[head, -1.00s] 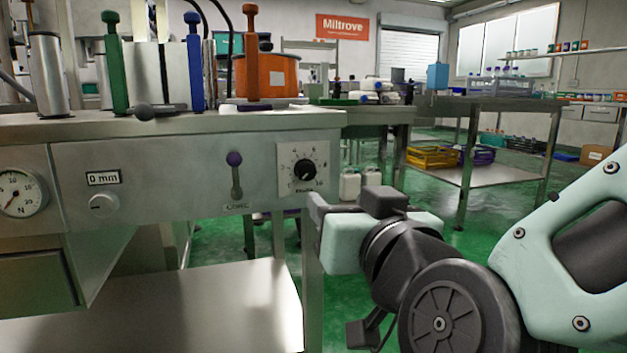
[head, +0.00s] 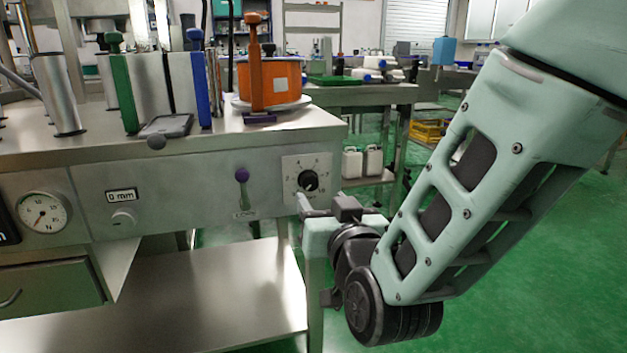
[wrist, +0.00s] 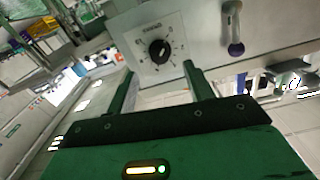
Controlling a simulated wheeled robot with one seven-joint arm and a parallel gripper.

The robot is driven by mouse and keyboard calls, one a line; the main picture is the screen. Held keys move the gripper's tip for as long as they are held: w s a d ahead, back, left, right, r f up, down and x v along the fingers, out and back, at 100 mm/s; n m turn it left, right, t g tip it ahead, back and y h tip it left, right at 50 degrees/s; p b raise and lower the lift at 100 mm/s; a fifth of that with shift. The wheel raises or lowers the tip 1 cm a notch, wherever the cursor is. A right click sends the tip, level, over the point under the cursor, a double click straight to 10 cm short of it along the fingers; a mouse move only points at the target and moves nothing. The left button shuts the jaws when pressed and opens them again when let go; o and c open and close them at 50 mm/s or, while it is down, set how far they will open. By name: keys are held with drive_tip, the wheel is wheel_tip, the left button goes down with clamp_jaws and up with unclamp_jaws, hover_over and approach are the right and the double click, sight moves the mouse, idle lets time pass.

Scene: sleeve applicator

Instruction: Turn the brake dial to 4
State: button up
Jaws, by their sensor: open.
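The brake dial (head: 308,180) is a black round knob on a pale square scale plate (head: 297,188) at the right end of the machine's front panel. In the wrist view the dial (wrist: 159,51) lies ahead of and between my two fingers, apart from them. The plate shows upside down there, and its numbers are too small to read surely. My gripper (wrist: 158,82) is open and empty. In the head view my gripper (head: 304,208) is just below and in front of the plate, partly hidden by my wrist.
A purple-tipped lever (head: 242,180) is left of the dial and also shows in the wrist view (wrist: 234,30). An orange drum (head: 280,82) stands on the bench top.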

sight(311, 185)
drive_tip(key=x, duration=0.6)
drive_tip(key=shift+w, duration=0.2)
drive_tip(key=c, duration=1)
